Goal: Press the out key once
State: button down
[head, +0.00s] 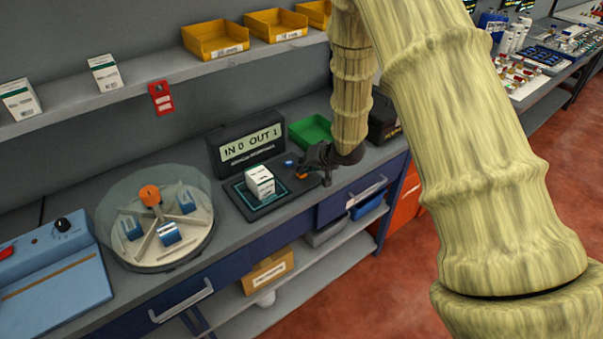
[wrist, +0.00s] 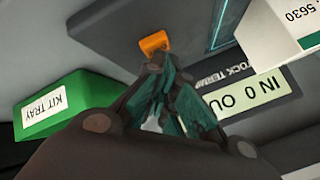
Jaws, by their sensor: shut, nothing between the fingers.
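The stock terminal (head: 250,146) stands on the bench, and its screen reads IN 0 OUT 1. In the wrist view its screen (wrist: 252,98) is partly cut off. In front of it lie a blue key (head: 289,163) and an orange key (head: 302,176); I cannot read a label on either. The orange key (wrist: 155,42) also shows just beyond my fingertips in the wrist view. My gripper (head: 313,173) is shut and empty, close beside the orange key. In the wrist view my gripper (wrist: 158,64) seems almost at the key; I cannot tell whether they touch.
A white box (head: 260,181) stands on the dark pad (head: 240,201) left of the keys. A green kit tray (head: 311,131) lies behind my gripper. A round dispenser (head: 155,217) and a blue device (head: 50,280) stand further left. A shelf with yellow bins (head: 216,40) runs above.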

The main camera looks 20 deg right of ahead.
jog(key=shift+r+p, duration=0.55)
jog(key=shift+r, duration=0.15)
notch_tip(320, 180, up, 5)
jog(key=p, duration=0.4)
jog(key=shift+p, duration=0.3)
jog(key=shift+a, duration=0.1)
dwell(0.5)
